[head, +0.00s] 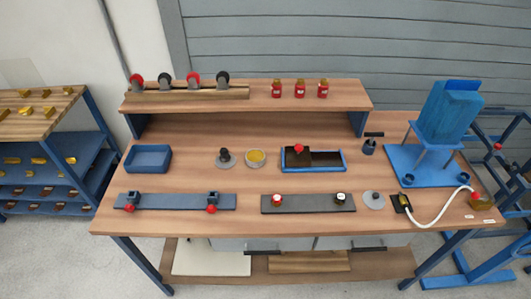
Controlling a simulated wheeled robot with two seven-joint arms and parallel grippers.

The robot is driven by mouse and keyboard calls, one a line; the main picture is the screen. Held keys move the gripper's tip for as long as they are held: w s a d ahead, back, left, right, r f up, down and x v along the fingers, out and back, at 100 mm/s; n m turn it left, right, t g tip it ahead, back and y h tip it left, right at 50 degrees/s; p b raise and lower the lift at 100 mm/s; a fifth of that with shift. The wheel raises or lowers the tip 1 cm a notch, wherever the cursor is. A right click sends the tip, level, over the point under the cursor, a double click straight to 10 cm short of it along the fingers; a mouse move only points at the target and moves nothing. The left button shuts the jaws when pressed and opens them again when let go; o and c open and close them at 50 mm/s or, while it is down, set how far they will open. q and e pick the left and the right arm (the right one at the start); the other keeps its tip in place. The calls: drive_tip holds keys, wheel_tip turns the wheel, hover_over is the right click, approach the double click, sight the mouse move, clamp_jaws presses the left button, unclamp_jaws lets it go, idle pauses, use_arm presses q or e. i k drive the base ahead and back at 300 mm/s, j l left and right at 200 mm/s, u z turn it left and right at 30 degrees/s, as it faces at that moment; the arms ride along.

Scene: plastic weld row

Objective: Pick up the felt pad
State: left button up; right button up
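I cannot tell for sure which thing is the felt pad. A flat grey disc (373,200) lies near the front right of the workbench (190,221). A small black square piece (401,203) with a yellowish part on it lies just to its right. A blue-rimmed tray (336,168) in the middle of the bench holds a dark brown piece and a red knob (297,148). Neither of my grippers shows in the head view.
A blue bar (177,203) and a dark bar (308,204) lie along the front. A blue bin (148,159) sits at left. A blue stand (449,115) and white hose (437,214) occupy the right. A raised shelf (250,104) holds red jars (300,90).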

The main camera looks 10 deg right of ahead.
sight(225, 158)
drive_tip(key=j+z, duration=0.25)
drive_tip(key=z, duration=0.2)
drive_tip(key=j+z, duration=0.25)
drive_tip(key=z, duration=0.25)
drive_tip(key=j+z, duration=0.25)
drive_tip(key=z, duration=0.2)
